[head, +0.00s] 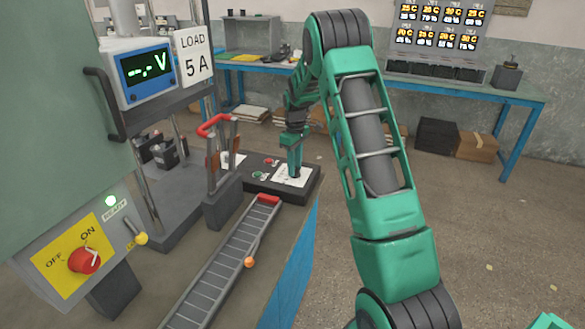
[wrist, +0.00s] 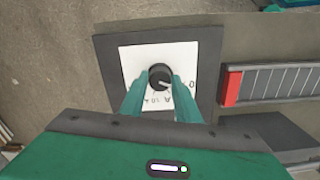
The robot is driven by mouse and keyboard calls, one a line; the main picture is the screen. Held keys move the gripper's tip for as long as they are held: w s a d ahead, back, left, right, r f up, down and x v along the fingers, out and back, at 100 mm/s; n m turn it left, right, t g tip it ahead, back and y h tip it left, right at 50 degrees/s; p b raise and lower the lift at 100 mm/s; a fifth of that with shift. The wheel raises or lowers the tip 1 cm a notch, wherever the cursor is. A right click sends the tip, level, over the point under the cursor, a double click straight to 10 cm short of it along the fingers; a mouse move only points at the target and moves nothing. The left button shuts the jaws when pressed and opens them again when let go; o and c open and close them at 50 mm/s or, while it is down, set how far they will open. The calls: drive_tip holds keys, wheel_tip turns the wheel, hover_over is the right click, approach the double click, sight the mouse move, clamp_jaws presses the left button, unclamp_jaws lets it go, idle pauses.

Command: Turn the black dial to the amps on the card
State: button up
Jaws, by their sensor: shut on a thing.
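The black dial (wrist: 159,77) sits in the middle of a white scale plate (wrist: 135,60) on a dark panel. A light pointer mark shows on the dial, toward the lower right in the wrist view. My gripper (wrist: 160,86) is shut on the dial from above, one green finger on each side. In the head view my gripper (head: 293,168) stands over the white plate (head: 302,179) and hides the dial. The white card (head: 194,57) reads "LOAD 5 A". Most of the scale figures are too small or covered to read.
A meter (head: 147,72) shows "-.- V". A red switch (head: 85,260) sits on a yellow ON/OFF plate. A red-handled lever (head: 215,125) stands left of the panel. A blue bench (head: 500,91) is behind.

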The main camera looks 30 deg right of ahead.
drive_tip(key=m, duration=0.4)
drive_tip(key=shift+m, duration=2.2)
drive_tip(key=o, duration=1)
drive_tip(key=shift+o, duration=0.2)
drive_tip(key=shift+r, duration=0.15)
wheel_tip(320, 180, up, 10)
drive_tip(key=shift+r, duration=0.25)
